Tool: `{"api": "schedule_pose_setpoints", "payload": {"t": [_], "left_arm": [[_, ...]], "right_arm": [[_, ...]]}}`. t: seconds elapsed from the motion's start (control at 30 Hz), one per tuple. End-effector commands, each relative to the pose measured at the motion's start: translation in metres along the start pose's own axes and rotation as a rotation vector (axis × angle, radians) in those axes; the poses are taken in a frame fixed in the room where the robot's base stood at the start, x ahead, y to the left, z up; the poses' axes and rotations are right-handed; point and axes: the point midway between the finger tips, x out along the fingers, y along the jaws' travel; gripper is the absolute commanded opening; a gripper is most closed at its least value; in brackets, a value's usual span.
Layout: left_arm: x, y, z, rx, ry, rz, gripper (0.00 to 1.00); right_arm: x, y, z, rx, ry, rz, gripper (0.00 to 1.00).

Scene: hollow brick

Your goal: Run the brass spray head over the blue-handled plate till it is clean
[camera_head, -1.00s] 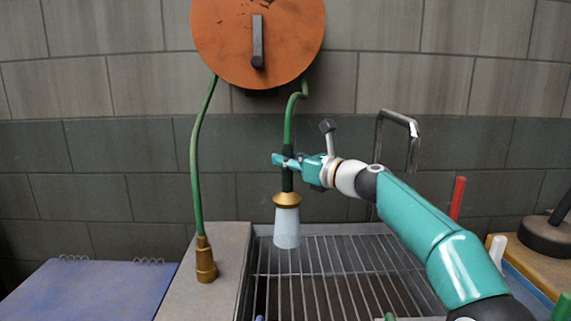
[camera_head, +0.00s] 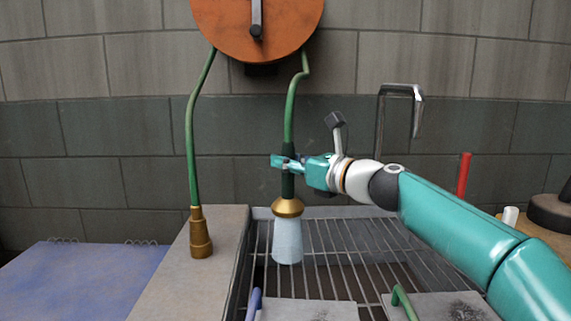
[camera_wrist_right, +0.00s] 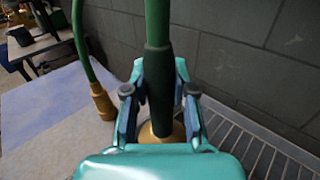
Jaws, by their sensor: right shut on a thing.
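My right gripper (camera_head: 288,162) is shut on the dark grip of a hose tool with a flared brass spray head (camera_head: 287,208). A pale blue-white cone, looking like spray, reaches down from the head towards the grate. The right wrist view also shows the grip between my fingers (camera_wrist_right: 158,95) and the brass (camera_wrist_right: 162,132) below them. The blue-handled plate (camera_head: 305,312) lies at the bottom edge of the head view, partly cut off, with some dark marks. Its blue handle (camera_head: 254,304) is on its left. The cone is beyond the plate, not visibly on it. My left gripper is out of view.
A green-handled plate (camera_head: 440,307) with black stains lies to the right. The orange reel (camera_head: 258,28) is above. A bent metal pipe (camera_head: 418,112) and red rod (camera_head: 463,175) stand right.

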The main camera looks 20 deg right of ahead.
Motion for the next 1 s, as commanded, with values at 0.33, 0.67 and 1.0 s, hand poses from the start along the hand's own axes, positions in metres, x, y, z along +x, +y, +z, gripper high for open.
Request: {"api": "schedule_pose_setpoints", "payload": {"t": [0.33, 0.67, 1.0], "left_arm": [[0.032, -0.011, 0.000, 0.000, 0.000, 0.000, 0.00], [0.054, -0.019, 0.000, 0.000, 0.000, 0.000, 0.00], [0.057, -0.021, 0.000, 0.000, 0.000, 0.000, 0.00]], "right_arm": [[-0.021, 0.021, -0.023, -0.001, -0.003, 0.000, 0.00], [-0.040, 0.039, -0.041, -0.001, -0.003, 0.000, 0.00], [-0.046, 0.044, -0.044, -0.001, -0.002, -0.001, 0.00]]}}
